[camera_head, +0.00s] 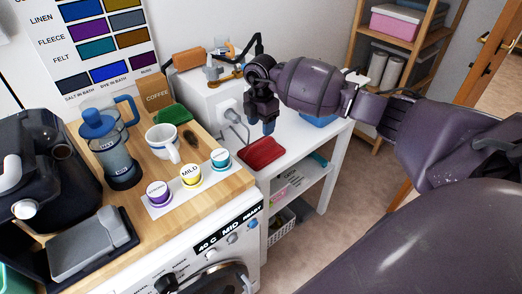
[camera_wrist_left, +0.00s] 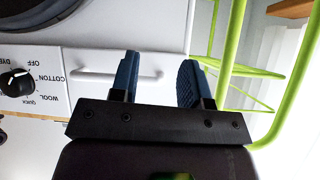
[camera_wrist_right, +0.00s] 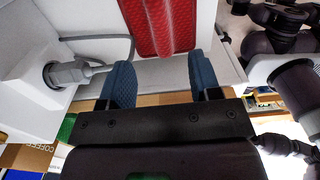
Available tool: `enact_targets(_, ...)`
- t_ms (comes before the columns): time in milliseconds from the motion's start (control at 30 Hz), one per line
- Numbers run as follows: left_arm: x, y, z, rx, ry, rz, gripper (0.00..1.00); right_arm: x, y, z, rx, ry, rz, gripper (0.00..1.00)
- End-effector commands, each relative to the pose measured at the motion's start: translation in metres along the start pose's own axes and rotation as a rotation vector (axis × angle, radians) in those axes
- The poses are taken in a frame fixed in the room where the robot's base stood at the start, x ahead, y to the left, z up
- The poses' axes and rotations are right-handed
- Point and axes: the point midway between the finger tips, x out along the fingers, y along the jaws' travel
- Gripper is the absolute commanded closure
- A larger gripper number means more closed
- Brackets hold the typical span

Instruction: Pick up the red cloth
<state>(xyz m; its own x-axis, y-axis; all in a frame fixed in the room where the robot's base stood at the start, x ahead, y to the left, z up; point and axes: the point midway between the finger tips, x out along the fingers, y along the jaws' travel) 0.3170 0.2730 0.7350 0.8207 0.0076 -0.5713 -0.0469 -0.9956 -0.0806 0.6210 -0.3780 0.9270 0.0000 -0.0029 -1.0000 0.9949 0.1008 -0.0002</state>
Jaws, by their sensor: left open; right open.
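The red cloth (camera_head: 262,153) lies folded flat on the white surface of the shelf unit, right of the wooden counter. It also shows in the right wrist view (camera_wrist_right: 168,25), at the top, ahead of the fingertips. My right gripper (camera_head: 265,125) points down just above and behind the cloth; it is open and empty. In the right wrist view its blue fingertips (camera_wrist_right: 157,80) are apart with white surface between them. My left gripper (camera_wrist_left: 158,80) shows only in its own wrist view, open and empty, in front of a white washing machine panel.
A white box with a plug and grey cable (camera_head: 232,115) stands left of my right gripper. A blue item (camera_head: 318,119) lies behind it on the white surface. The wooden counter (camera_head: 215,190) holds a mug, a coffee press and several small tubs. A green frame (camera_wrist_left: 235,70) stands beside my left gripper.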

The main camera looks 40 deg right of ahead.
Motion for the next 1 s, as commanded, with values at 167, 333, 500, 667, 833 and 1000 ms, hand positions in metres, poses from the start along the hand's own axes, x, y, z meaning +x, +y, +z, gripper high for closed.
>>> enact_targets(167,0.002,0.000,0.003,0.002,-0.002,0.001,0.57,0.030,-0.001,-0.001,0.000,0.003,-0.004,0.43)
enact_targets(333,0.003,0.000,-0.001,0.005,0.006,0.002,0.57,0.039,0.000,-0.001,-0.002,0.003,0.000,0.43)
enact_targets(500,0.005,0.000,0.003,0.007,0.000,0.003,0.57,0.055,-0.002,0.000,-0.002,0.003,-0.004,0.43)
enact_targets(667,0.007,0.000,0.009,0.008,-0.009,0.004,0.57,0.078,-0.002,0.001,-0.001,0.004,-0.004,0.43)
enact_targets(833,0.008,0.001,0.007,0.009,-0.007,0.005,0.57,0.089,-0.001,0.001,-0.003,0.003,0.000,0.43)
enact_targets(1000,0.009,0.001,0.003,0.009,0.001,0.005,0.57,0.087,-0.001,0.002,-0.003,0.003,0.001,0.43)
